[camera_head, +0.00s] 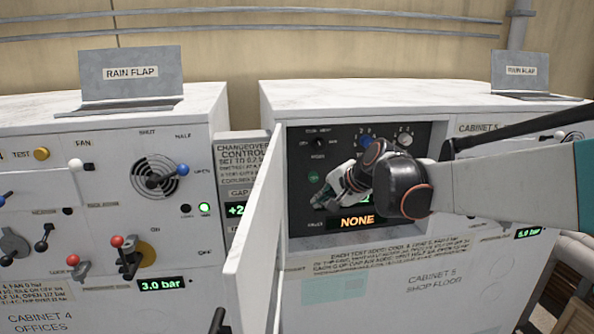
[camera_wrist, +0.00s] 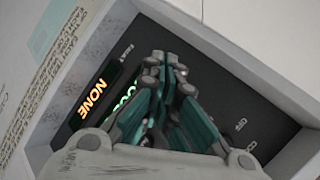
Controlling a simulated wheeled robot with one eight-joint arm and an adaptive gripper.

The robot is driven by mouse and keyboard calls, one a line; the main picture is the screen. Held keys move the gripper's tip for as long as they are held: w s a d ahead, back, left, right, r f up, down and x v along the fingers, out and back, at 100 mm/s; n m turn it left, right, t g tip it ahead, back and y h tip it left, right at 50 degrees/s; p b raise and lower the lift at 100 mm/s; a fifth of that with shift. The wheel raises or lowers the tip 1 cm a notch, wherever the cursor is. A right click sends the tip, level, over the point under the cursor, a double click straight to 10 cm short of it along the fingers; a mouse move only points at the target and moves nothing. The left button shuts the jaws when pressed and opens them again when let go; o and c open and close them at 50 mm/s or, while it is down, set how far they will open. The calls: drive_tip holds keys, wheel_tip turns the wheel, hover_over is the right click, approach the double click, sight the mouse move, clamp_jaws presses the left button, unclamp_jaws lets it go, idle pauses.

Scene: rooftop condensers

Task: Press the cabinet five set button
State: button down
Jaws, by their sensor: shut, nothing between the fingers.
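The cabinet 5 control panel (camera_head: 300,222) is a dark plate recessed in the white cabinet (camera_head: 400,295). My gripper (camera_head: 322,199) is shut and empty, reaching in from the right at the panel's lower left; I cannot tell whether it touches. In the wrist view my gripper (camera_wrist: 163,62) covers the panel's middle. A round green control or lamp (camera_head: 313,177) shows just above the fingertips. No label reading "set" is legible, so I cannot tell which part is the set button. The orange display (camera_head: 357,222) reads NONE, also in the wrist view (camera_wrist: 90,101). Green digits (camera_wrist: 122,97) are partly hidden.
The open white door (camera_head: 255,235) stands out at the panel's left. The recess walls frame the panel closely. Knobs (camera_head: 365,137) sit along its top. Cabinet 4 (camera_head: 60,255), with levers and knobs, is at the left. A rain flap (camera_head: 520,72) stands on top at right.

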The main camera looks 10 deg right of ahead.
sight(313, 177)
idle(0.3)
drive_tip(key=w+b, duration=0.1)
drive_tip(key=w, duration=0.7)
drive_tip(key=shift+w, duration=0.4)
drive_tip(key=shift+w, duration=0.1)
idle(1.1)
drive_tip(key=shift+w, duration=0.4)
drive_tip(key=shift+w, duration=0.65)
idle(0.7)
drive_tip(key=shift+s, duration=0.15)
drive_tip(key=shift+s+f, duration=0.1)
drive_tip(key=shift+s, duration=0.8)
